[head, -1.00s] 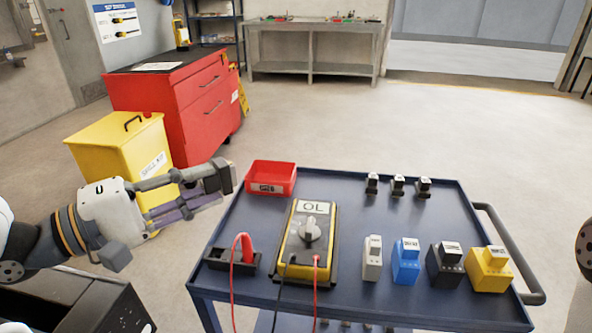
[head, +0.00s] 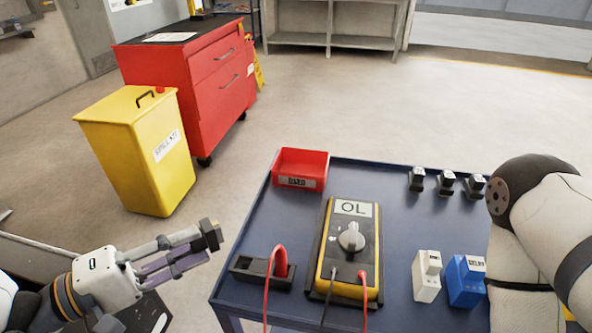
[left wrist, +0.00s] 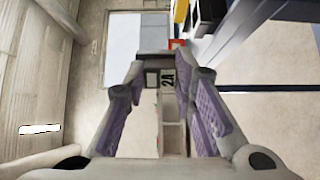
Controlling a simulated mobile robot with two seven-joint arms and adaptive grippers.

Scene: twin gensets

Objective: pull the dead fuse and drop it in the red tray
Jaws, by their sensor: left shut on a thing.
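The red tray (head: 301,184) sits at the back left corner of the blue cart, with a label on its front. My left gripper (head: 206,238) is left of the cart, in front of the tray and apart from it. It is shut on a small dark block, the fuse (head: 211,235). In the left wrist view the fuse (left wrist: 168,79) is between the fingertips, with a label that seems to read 2A. My right arm comes in at the right, but its gripper is out of view. The tray's floor is partly hidden by its front wall.
On the cart (head: 392,229) stand a yellow meter (head: 347,250) reading OL, a black holder (head: 261,272) with a red lead, a white block (head: 427,277), a blue block (head: 465,281) and three small black fuses (head: 446,183). A yellow spill bin (head: 140,150) stands left.

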